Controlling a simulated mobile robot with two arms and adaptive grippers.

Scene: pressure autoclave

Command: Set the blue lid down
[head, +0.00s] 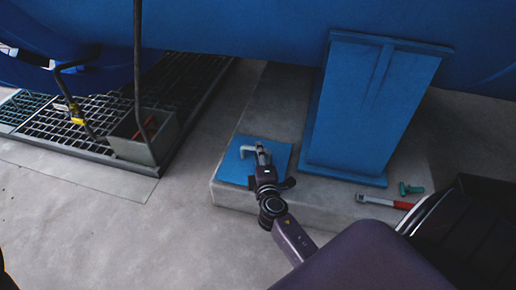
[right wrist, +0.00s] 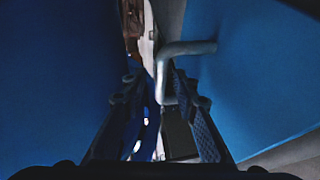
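The blue lid (head: 228,169) is a flat square plate with a bent grey handle (head: 247,149). It lies level at the left end of the concrete plinth; whether it fully touches is unclear. My right gripper (head: 261,158) is at the handle, partly covering the lid's front right part. In the right wrist view the handle (right wrist: 183,48) stands out from the lid (right wrist: 270,70), and my right gripper's fingers (right wrist: 158,92) are on either side of its bar. A gap shows between the bar and the left finger, so the gripper looks open. My left gripper is not in view.
The concrete plinth (head: 235,197) carries a blue support (head: 365,105) close right of the lid. A red-handled wrench (head: 385,201) and a green fitting (head: 411,189) lie farther right. A grey bin (head: 150,140) stands by the floor grating (head: 95,118). The big blue vessel (head: 250,25) hangs above.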

